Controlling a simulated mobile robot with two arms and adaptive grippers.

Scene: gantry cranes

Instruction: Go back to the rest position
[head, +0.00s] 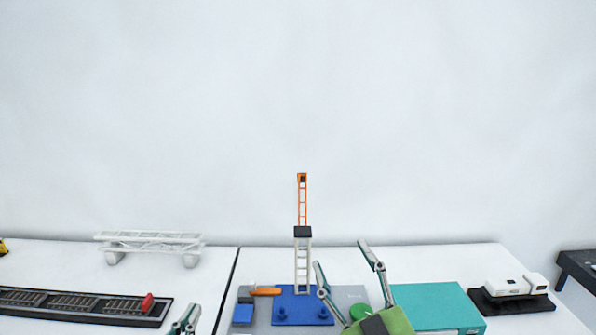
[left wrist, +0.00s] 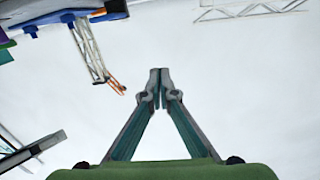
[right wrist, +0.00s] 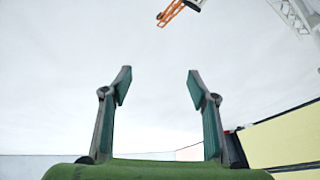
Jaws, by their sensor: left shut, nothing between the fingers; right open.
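My right gripper (head: 341,264) stands at the lower middle of the head view, fingers spread. In the right wrist view its fingers (right wrist: 159,88) are wide apart and empty. A crane tower (head: 302,255) with a white lower part and an orange upper part stands upright on a blue base (head: 290,307), left of my right gripper.
A white truss bridge (head: 150,241) and a dark rail track (head: 70,303) with a red piece (head: 148,303) are on the left table. A teal box (head: 440,303) lies right of my right gripper. A white model on a black base (head: 512,302) is further right.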

